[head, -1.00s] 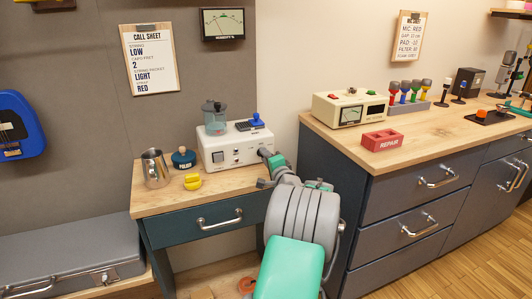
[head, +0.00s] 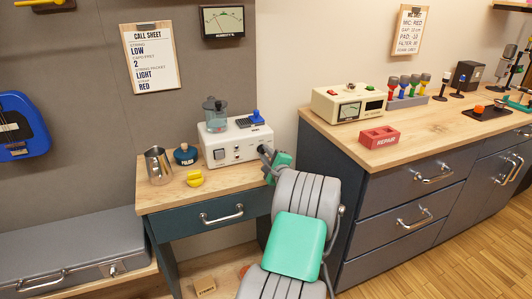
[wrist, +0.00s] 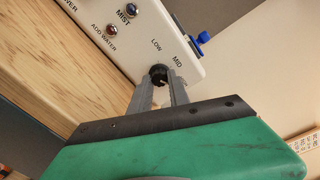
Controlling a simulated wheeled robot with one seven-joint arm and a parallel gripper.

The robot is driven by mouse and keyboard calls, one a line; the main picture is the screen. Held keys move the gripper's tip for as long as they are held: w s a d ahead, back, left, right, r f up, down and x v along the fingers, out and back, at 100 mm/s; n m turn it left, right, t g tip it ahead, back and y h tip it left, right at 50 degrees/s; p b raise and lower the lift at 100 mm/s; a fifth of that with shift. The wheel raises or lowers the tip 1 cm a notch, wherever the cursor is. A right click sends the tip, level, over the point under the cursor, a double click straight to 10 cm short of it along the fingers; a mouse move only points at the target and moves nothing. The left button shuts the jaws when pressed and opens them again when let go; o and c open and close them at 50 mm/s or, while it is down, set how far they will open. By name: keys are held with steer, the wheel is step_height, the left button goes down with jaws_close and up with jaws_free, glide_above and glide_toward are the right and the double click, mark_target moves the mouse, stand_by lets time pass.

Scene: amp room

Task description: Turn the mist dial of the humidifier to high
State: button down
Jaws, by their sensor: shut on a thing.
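The white humidifier (head: 222,150) stands on the small wooden desk, with a clear tank (head: 215,114) on top. In the wrist view its front panel (wrist: 135,45) shows the labels MIST, ADD WATER, LOW and MID. The small dark mist dial (wrist: 158,72) sits near the panel's lower edge, below LOW and MID. My gripper (wrist: 162,80) is shut on the dial, one finger on each side. The HIGH label is hidden or out of view, and I cannot tell where the dial points. In the head view my gripper (head: 266,151) is at the humidifier's right front.
A metal cup (head: 158,166), a dark teal jar (head: 185,155) and a yellow object (head: 194,178) stand left on the desk (head: 225,184). A blue switch-like part (head: 256,117) shows at the humidifier's top. The taller counter (head: 350,132) at right holds a red REPAIR box (head: 380,137).

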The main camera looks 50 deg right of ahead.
stand_by(0.3)
steer(key=c, duration=1.2)
jaws_free()
steer(key=shift+c, duration=0.2)
steer(key=v, duration=0.8)
